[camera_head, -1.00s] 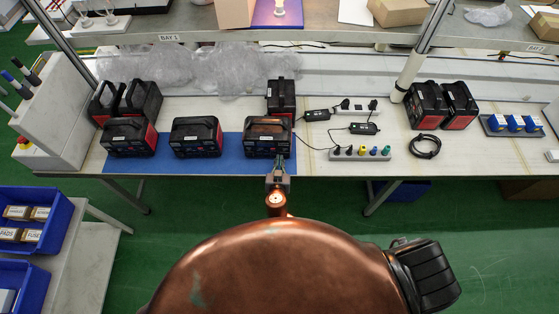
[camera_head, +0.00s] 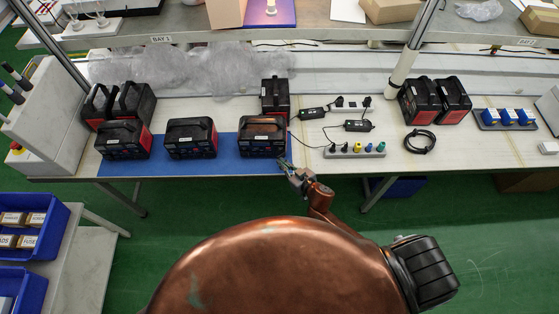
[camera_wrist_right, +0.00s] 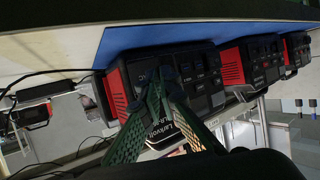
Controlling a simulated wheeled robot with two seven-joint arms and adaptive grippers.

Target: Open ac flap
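The black and red power station (camera_head: 262,136) nearest my right gripper stands at the right end of the blue mat. My right gripper (camera_head: 285,163) is at the lower right front corner of this station. Its green fingertips (camera_wrist_right: 165,92) are close together against or just before the panel near the AC lettering, with nothing seen between them. The fingers hide part of the panel. I cannot tell the flap's position. My left gripper is not in view.
Two more power stations (camera_head: 191,138) (camera_head: 123,139) stand on the blue mat (camera_head: 225,167) to the left. Another (camera_head: 275,97) stands close behind. A socket strip (camera_head: 355,150) and cabled adapters (camera_head: 313,113) lie to the right. The floor before the table is clear.

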